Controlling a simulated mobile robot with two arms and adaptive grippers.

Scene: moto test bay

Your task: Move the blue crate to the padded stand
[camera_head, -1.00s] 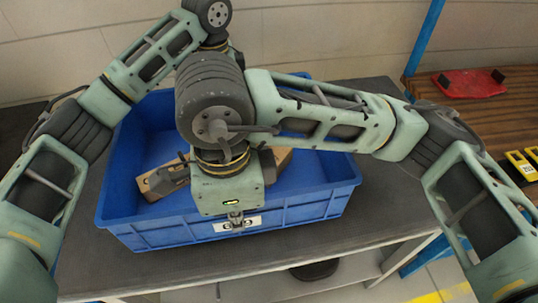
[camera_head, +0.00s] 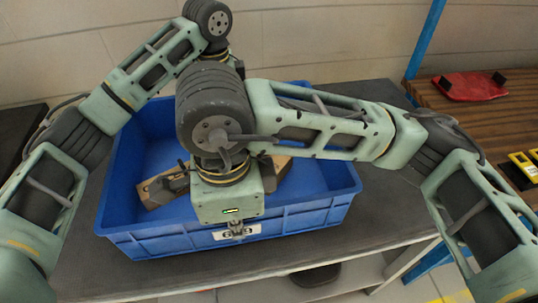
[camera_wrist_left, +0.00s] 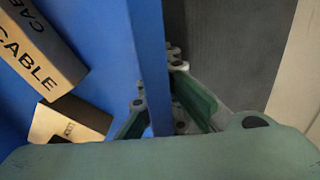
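The blue crate (camera_head: 292,221) stands upright on a dark grey table and holds brown boxes. In the left wrist view, one wall of the crate (camera_wrist_left: 148,40) passes between the fingers of my left gripper (camera_wrist_left: 158,95), which close on it from both sides. The head view hides the left gripper behind my right wrist. My right gripper (camera_head: 237,229) is at the middle of the crate's front rim, above a white label. Its fingers are too small and hidden to tell whether they grip. I cannot pick out the padded stand.
A brown box (camera_wrist_left: 68,122) and a box marked CABLE (camera_wrist_left: 35,50) lie inside the crate. The dark table (camera_head: 390,215) has bare room right of the crate. A wooden bench (camera_head: 480,118) with a red item (camera_head: 470,86) and a blue post (camera_head: 424,40) stand at right.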

